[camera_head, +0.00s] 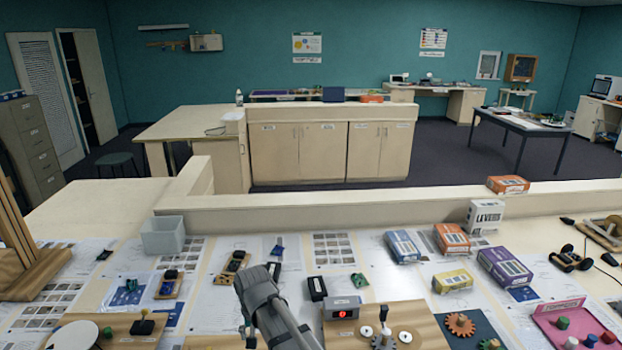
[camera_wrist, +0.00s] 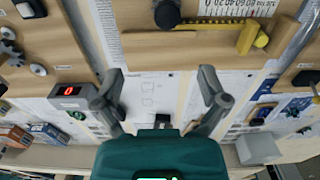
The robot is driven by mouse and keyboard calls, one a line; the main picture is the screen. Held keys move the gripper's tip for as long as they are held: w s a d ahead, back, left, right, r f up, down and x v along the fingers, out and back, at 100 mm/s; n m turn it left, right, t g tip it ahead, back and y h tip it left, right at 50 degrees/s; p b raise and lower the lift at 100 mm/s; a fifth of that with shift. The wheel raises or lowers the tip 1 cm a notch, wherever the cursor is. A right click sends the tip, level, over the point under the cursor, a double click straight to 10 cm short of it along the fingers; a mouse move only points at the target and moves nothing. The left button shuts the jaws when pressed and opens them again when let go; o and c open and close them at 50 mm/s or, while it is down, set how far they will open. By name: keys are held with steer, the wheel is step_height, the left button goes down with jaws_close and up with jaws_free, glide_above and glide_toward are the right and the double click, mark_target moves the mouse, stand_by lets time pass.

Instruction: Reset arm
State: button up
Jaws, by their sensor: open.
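My gripper (camera_wrist: 161,85) shows in the wrist view with its two dark fingers spread apart and nothing between them. It is above the paper-covered table, facing wooden boards with a yellow bar. In the head view my grey arm rises from the bottom middle over the table (camera_head: 215,296), and part of the table is hidden behind it.
Several colored boxes, including a purple box (camera_head: 505,267) and a yellow box (camera_head: 452,281), stand on the table's right side. A grey bin (camera_head: 162,236) stands at the back left. A pink tray (camera_head: 578,325) is at the right. A low ledge (camera_head: 350,213) runs behind the table.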

steer(key=s+d+f+b, duration=0.1)
steer(key=d+f+b, duration=0.3)
steer(key=d, duration=1.2)
steer(key=s+d+f+m+b, duration=0.1)
steer(key=d+f+b, duration=0.3)
steer(key=d, duration=1.2)
steer(key=shift+s+d+f+m, duration=0.2)
steer(key=shift+s+d+m, duration=0.1)
steer(key=shift+s, duration=0.25)
